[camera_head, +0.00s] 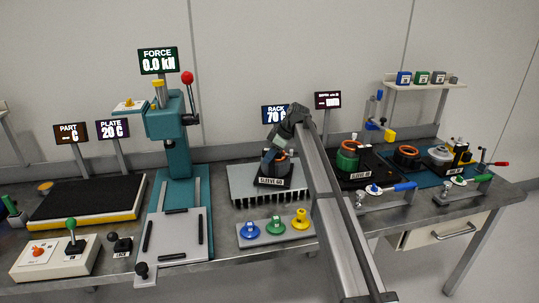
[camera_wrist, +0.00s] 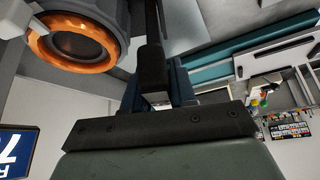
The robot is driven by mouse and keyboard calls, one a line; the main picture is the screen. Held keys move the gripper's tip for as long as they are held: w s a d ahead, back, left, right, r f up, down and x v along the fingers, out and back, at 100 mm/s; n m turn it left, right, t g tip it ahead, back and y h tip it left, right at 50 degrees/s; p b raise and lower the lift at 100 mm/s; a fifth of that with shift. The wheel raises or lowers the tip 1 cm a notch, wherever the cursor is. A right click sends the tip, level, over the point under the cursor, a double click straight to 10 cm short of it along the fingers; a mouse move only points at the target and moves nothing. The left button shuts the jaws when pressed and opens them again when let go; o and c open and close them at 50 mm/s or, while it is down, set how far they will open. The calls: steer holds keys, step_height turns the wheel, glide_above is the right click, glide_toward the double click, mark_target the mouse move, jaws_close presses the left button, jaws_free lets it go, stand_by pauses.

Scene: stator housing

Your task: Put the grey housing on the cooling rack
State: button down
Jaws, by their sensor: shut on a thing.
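The grey housing (camera_wrist: 118,22) shows at the upper left of the wrist view, with a copper-orange ring around its dark bore. It lies right beside the visible finger of my gripper (camera_wrist: 152,65), which is shut on it. In the head view my gripper (camera_head: 272,155) is over the cooling rack (camera_head: 239,186), a finned grey block with a sign reading 70 behind it. The housing is mostly hidden there by my gripper and arm; a little orange shows. A black block (camera_head: 273,182) with a white label is just below my gripper, at the rack. Whether the housing touches anything below cannot be told.
A teal press (camera_head: 176,140) stands left of the rack. A plate with blue, green and yellow knobs (camera_head: 275,231) lies in front. On the right are a black station with a green-and-orange part (camera_head: 348,156), an orange ring part (camera_head: 406,155) and toggle clamps.

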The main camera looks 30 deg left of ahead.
steer(key=c, duration=0.9)
jaws_free()
steer(key=v, duration=1.2)
